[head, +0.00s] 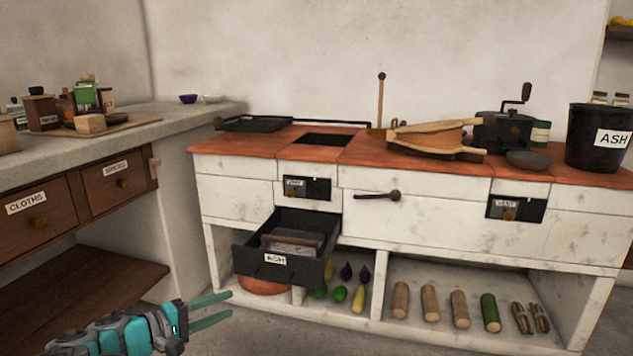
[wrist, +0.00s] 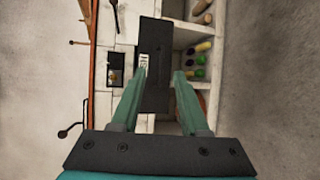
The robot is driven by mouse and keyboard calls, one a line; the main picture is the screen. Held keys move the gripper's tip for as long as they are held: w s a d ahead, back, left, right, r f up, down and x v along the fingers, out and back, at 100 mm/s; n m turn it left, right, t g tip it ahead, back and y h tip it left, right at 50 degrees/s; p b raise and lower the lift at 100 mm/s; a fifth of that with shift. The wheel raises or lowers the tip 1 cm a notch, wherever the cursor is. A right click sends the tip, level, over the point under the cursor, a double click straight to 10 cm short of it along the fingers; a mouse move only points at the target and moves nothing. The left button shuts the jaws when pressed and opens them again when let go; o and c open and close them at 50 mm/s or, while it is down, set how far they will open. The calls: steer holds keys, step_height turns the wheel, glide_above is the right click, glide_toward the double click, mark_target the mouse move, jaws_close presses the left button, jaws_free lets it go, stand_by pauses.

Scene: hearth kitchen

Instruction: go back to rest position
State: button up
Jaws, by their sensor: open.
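My gripper (head: 228,307) is at the lower left of the head view, low over the floor, its two teal fingers apart with nothing between them. In the wrist view the open fingers (wrist: 158,80) point toward the stove front. The black ash drawer (head: 290,270) is pulled out of the white stove (head: 440,219), with a grey piece inside that I cannot make out. The gripper is to the left of the drawer and nearer to me, apart from it in the head view. The drawer front also shows in the wrist view (wrist: 153,97), beyond the fingertips.
A counter with drawers labelled cloths (head: 22,216) and spices (head: 105,190) stands at left. Logs (head: 430,303) and vegetables (head: 340,294) lie in the stove's lower shelves. A black ash bucket (head: 590,158) stands on the right of the stove top. The floor (head: 285,335) in front is clear.

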steer(key=s+d+r+m+g+h+p, duration=0.1)
steer(key=d+r+m+g, duration=0.4)
steer(key=d, duration=1)
steer(key=s+d+r+m+g+h+p, duration=0.1)
steer(key=d+r+g+p, duration=0.15)
steer(key=d+r, duration=0.8)
steer(key=s+d+f+m+g+y+p, duration=0.1)
steer(key=s+d+m+g+y, duration=0.1)
steer(key=s+d, duration=0.45)
steer(key=s+d+f+m+g+y, duration=0.15)
steer(key=s+d, duration=0.25)
steer(key=d, duration=0.5)
steer(key=s+d+f+g+y+p, duration=0.15)
steer(key=s+y, duration=0.25)
steer(key=s, duration=0.5)
steer(key=s+a+f+y+p, duration=0.1)
steer(key=s+a+f+y, duration=0.1)
steer(key=s, duration=0.5)
steer(key=s+a+f+y+p, duration=0.1)
steer(key=s+a+f+y, duration=0.1)
steer(key=s, duration=0.6)
steer(key=a+y, duration=0.1)
steer(key=a, duration=0.1)
steer(key=shift+a+y, duration=0.3)
steer(key=shift+y, duration=0.05)
steer(key=shift+d+f+m+g, duration=0.1)
steer(key=shift+m+g, duration=0.15)
steer(key=shift+m, duration=0.1)
